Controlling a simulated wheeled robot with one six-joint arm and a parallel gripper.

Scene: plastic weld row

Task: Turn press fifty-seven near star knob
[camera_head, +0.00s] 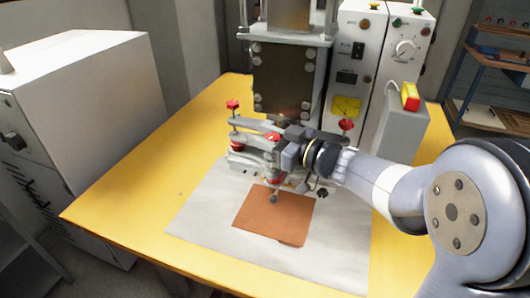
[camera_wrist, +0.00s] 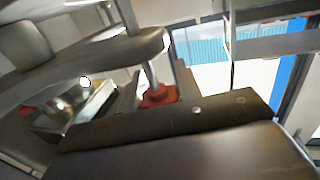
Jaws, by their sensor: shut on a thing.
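The press (camera_head: 290,70) stands at the back of the yellow table, with a clamp frame (camera_head: 245,128) low in front. Red star knobs show on the frame: one at the left (camera_head: 233,104) and one at the right (camera_head: 346,125). My gripper (camera_head: 280,150) reaches in from the right and is shut at the near side of the frame. A bit of red (camera_head: 272,136) shows just by its jaws; the near star knob is mostly hidden there. In the wrist view the dark jaws fill the bottom, and a red knob (camera_wrist: 160,95) on a rod shows behind them, apart.
An orange-brown sheet (camera_head: 275,215) lies on a grey mat (camera_head: 205,215) below the gripper. A control cabinet (camera_head: 350,70) and a grey box with a yellow-red switch (camera_head: 410,97) stand right of the press. A white machine (camera_head: 85,90) stands at the left.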

